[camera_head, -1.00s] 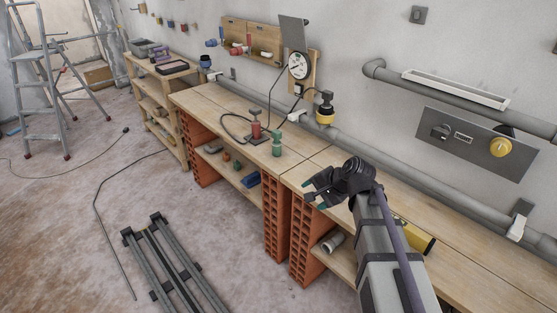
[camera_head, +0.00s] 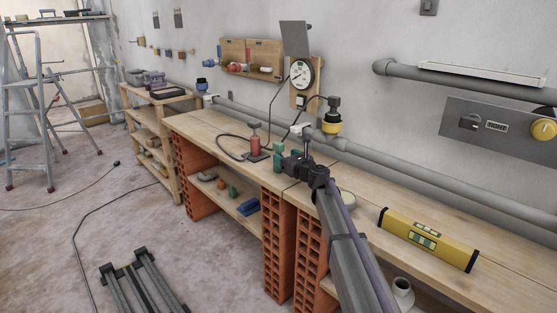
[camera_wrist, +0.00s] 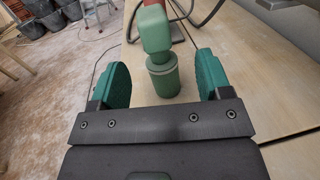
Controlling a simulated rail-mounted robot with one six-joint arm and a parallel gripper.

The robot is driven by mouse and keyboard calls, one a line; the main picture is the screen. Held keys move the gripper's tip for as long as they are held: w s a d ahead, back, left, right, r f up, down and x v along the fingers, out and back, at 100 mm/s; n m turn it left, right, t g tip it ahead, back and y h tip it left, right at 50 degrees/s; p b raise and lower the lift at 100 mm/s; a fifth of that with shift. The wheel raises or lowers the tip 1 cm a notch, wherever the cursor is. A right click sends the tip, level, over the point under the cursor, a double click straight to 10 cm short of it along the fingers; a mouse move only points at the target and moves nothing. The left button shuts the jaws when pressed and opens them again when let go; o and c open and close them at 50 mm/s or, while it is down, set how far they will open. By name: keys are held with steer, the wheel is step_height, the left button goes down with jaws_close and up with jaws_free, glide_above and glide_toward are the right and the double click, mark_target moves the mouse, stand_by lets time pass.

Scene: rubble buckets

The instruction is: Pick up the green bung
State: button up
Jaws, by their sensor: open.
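My gripper is open and empty. In the head view the bung (camera_head: 278,150) is partly hidden by my gripper (camera_head: 288,158), which is low over the bench beside it.
A red pump-like tool (camera_head: 255,146) with a black hose stands just left of the bung. A yellow spirit level (camera_head: 428,238) lies on the bench to the right. A black-and-yellow fitting (camera_head: 332,117) is behind, near the grey wall pipe (camera_head: 400,180).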

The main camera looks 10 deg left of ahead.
mark_target(280, 154)
steer(key=x, duration=0.5)
steer(key=shift+a, duration=0.1)
steer(key=c, duration=1)
